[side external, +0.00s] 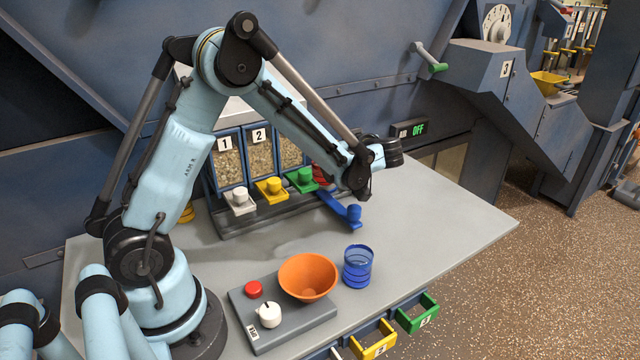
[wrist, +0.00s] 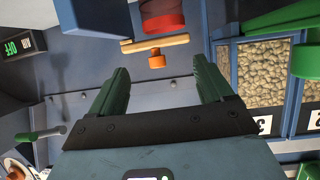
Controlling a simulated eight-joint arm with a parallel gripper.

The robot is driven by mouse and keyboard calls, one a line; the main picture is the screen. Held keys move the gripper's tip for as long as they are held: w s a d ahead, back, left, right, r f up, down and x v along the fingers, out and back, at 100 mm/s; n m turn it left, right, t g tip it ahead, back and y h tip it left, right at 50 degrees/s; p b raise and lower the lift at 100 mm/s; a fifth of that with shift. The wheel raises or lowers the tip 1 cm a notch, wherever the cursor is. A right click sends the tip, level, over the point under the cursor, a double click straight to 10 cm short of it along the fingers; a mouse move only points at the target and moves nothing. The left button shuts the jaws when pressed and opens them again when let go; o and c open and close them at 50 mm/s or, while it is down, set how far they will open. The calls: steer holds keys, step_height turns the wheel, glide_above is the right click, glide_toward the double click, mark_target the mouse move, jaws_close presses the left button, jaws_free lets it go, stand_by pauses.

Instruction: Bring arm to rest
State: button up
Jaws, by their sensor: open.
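My gripper (wrist: 160,66) is open in the wrist view. Its two dark green fingers are spread apart with nothing between them. They face the blue-grey wall panel. In the side external view my arm is bent over the table (side external: 440,230), with its end raised near the hoppers. My fingers cannot be made out clearly there.
An orange bowl (side external: 308,277) sits on a grey base with a red button (side external: 253,289) and white knob (side external: 269,314). A blue cup (side external: 357,266) stands beside it. Numbered hoppers (side external: 227,165) with coloured knobs stand behind. The table's right side is clear.

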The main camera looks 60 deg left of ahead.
step_height(320, 180, up, 6)
steer(key=shift+r, duration=0.15)
stand_by(0.5)
steer(key=s+d+f+m+t+h, duration=0.2)
steer(key=s+d+m+t+h, duration=0.1)
steer(key=s+d+m+h, duration=0.3)
steer(key=s+d+f+m+t+h, duration=0.2)
steer(key=s+d+m+h, duration=0.5)
steer(key=d+m, duration=0.4)
steer(key=shift+s+d+t, duration=0.35)
steer(key=shift+d+t, duration=0.25)
steer(key=shift+d, duration=0.35)
